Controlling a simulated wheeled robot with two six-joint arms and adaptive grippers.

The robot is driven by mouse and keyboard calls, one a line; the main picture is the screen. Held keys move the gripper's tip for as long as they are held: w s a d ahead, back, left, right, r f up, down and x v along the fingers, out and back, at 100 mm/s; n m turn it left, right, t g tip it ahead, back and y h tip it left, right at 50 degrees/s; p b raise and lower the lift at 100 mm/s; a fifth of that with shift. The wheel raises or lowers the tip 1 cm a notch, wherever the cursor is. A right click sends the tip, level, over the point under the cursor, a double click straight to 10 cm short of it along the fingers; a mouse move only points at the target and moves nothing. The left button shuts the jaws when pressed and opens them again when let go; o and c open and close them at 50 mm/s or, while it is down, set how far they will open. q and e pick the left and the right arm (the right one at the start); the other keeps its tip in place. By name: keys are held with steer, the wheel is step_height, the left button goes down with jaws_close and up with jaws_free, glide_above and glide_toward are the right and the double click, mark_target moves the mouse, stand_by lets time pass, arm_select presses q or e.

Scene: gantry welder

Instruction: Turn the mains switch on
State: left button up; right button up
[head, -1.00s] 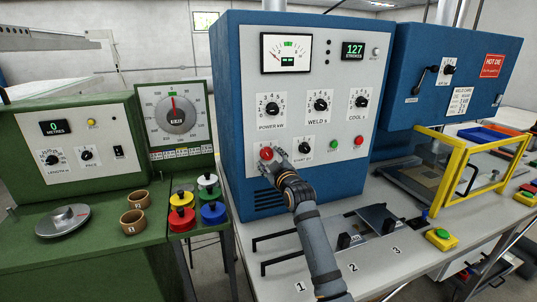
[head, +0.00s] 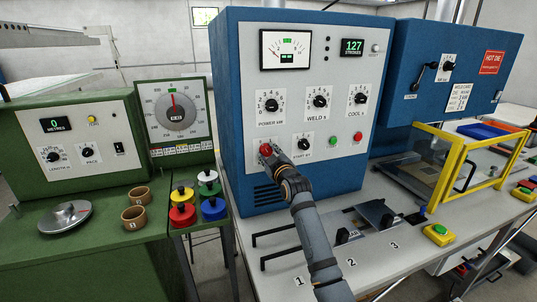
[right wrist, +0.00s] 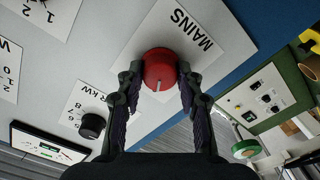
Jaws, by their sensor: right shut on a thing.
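The mains switch is a red round knob (right wrist: 160,68) on a white plate marked MAINS in the right wrist view. It has a pale pointer mark towards the near edge of its face. In the head view the red knob (head: 265,149) is low on the left of the blue cabinet's pale panel. My right gripper (right wrist: 158,78) is shut on the knob, one finger on each side of it. In the head view the right gripper (head: 270,156) partly covers the plate. The left gripper is not in view.
The blue cabinet (head: 228,120) has several black dials above the switch, and a green (head: 334,142) and a red button (head: 358,138) to its right. A yellow-framed guard (head: 462,165) stands to the right. Green machine (head: 100,225) with coloured knobs is on the left.

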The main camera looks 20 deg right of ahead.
steer(key=m+p, duration=0.2)
steer(key=m, duration=0.3)
steer(key=shift+r+m+p, duration=0.1)
steer(key=shift+m+p, duration=0.25)
steer(key=shift+m, duration=0.05)
steer(key=m+p, duration=0.2)
steer(key=m, duration=0.3)
steer(key=shift+m, duration=0.4)
steer(key=shift+m+p, duration=0.3)
steer(key=o, duration=1.2)
steer(key=shift+c, duration=0.2)
steer(key=s, duration=1.2)
steer(key=shift+d, duration=0.25)
